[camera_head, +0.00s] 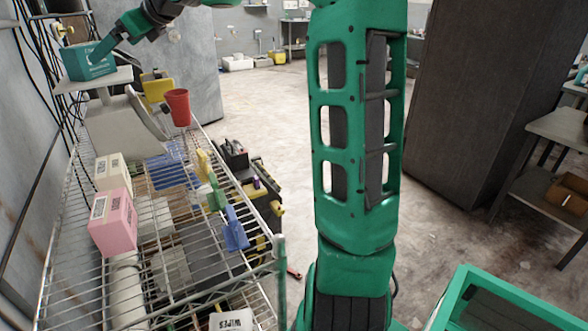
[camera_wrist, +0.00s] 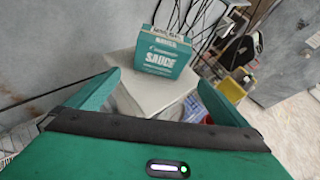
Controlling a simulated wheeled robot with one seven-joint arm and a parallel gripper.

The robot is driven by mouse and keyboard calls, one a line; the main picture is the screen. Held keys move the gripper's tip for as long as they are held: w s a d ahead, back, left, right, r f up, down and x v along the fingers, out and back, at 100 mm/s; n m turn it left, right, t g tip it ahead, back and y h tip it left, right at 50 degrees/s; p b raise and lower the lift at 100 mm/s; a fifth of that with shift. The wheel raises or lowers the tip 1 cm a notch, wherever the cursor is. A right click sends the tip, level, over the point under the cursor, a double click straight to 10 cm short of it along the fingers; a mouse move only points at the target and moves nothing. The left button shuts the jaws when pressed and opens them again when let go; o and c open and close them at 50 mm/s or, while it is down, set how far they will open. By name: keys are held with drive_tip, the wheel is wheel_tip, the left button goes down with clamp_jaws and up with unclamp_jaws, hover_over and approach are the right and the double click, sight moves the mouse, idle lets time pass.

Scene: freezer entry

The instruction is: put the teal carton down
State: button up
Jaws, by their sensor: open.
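The teal carton (camera_head: 88,66) stands upright on the light plate of a scale (camera_head: 103,80) at the upper left. In the wrist view the carton (camera_wrist: 158,57), with "SAUCE" on its front, rests on the pale plate (camera_wrist: 150,98) beyond my fingertips. My gripper (camera_head: 102,48) is beside the carton in the head view. In the wrist view my gripper (camera_wrist: 162,88) is open, with its two fingers spread and nothing held between them. The carton's far side and back are hidden.
A wire shelf (camera_head: 165,270) carries the scale, a pink box (camera_head: 113,222), a cream box (camera_head: 112,171) and a blue spray bottle (camera_head: 235,230). A red cup (camera_head: 178,107) is right of the scale. A green crate (camera_head: 500,300) is at the lower right. Open floor lies behind my arm.

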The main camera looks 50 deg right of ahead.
drive_tip(key=s+d+f+n+g+h, duration=0.3)
drive_tip(key=s+d+f+n, duration=0.25)
drive_tip(key=s+f, duration=0.45)
drive_tip(key=s+d+f+n+g+h, duration=0.2)
drive_tip(key=s+d+f+n+g, duration=0.15)
drive_tip(key=s+f+n, duration=0.6)
drive_tip(key=s+d+f+n+g, duration=0.1)
drive_tip(key=s+f+n, duration=0.1)
drive_tip(key=s, duration=0.9)
drive_tip(key=s+d+f+n+g, duration=0.1)
drive_tip(key=s+f, duration=0.4)
drive_tip(key=s, duration=0.6)
drive_tip(key=s+f+n+g, duration=0.3)
drive_tip(key=s+n, duration=0.2)
drive_tip(key=s, duration=0.6)
drive_tip(key=shift+s+d+f, duration=0.2)
drive_tip(key=shift+d, duration=0.2)
